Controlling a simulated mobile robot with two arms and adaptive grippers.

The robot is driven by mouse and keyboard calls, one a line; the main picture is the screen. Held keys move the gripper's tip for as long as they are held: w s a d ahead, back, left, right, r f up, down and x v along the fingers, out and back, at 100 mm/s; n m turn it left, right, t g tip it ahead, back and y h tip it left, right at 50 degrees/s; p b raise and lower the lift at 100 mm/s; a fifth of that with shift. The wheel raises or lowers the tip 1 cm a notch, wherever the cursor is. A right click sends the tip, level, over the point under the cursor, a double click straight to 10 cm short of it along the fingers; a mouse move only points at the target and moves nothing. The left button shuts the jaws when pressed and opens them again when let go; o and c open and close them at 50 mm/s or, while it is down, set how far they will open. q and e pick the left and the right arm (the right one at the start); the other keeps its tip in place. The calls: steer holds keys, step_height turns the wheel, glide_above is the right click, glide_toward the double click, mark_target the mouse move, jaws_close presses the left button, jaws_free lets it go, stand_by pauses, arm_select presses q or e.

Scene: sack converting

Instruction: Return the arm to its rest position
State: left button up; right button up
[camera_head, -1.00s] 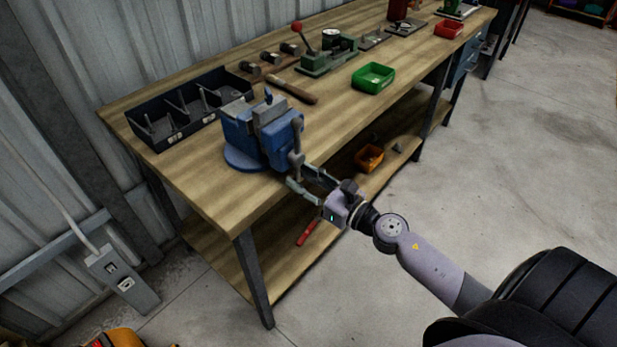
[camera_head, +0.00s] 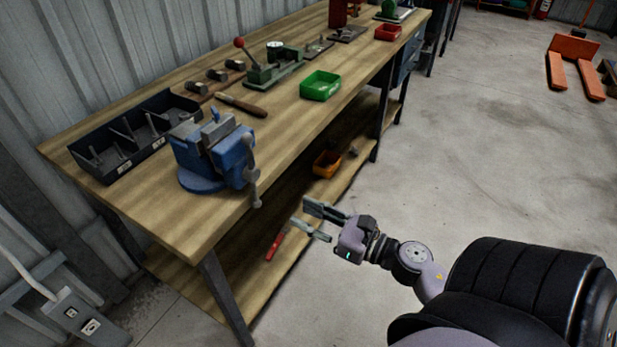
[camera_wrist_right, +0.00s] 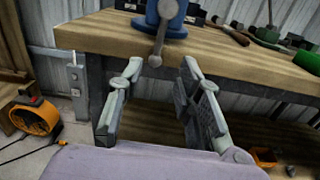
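My right gripper (camera_head: 316,220) is open and empty in the head view, in front of the workbench's near edge and apart from it. In the right wrist view its two fingers (camera_wrist_right: 155,90) stand wide apart with nothing between them. Beyond them is the blue vise (camera_head: 215,158), fixed at the near corner of the wooden workbench (camera_head: 205,225). The vise's handle (camera_head: 254,185) hangs down at its side; it also shows in the right wrist view (camera_wrist_right: 158,45). My left gripper is not in view.
An orange bin (camera_head: 326,164) and a red-handled tool (camera_head: 274,246) lie on the lower shelf.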

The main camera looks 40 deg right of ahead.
steer(key=shift+f, duration=0.1)
stand_by(0.3)
steer(key=d+f+m+g+h, duration=0.1)
steer(key=d+f+m+h, duration=0.1)
steer(key=f+m, duration=0.5)
steer(key=d+f+m+h, duration=0.25)
steer(key=f+m, duration=0.35)
steer(key=f, duration=0.3)
steer(key=s+a+f+m+g+h+p, duration=0.1)
steer(key=s+f+m+g, duration=0.3)
steer(key=f, duration=0.5)
steer(key=s+a+f+m+g+h, duration=0.1)
steer(key=s+f+m, duration=0.1)
steer(key=f+m, duration=0.55)
steer(key=s+a+f+m+g, duration=0.3)
steer(key=s+f+m, duration=0.1)
steer(key=s+f, duration=0.3)
steer(key=s+a+f+m+g, duration=0.3)
steer(key=s+f, duration=0.4)
steer(key=s, duration=0.4)
steer(key=s+a+f+m+g, duration=0.3)
steer(key=s+f+m+g, duration=0.1)
steer(key=s, duration=0.5)
step_height(320, 180, down, 3)
steer(key=shift+r+m+p, duration=0.1)
steer(key=shift+m+p, duration=0.35)
steer(key=shift+m, duration=0.4)
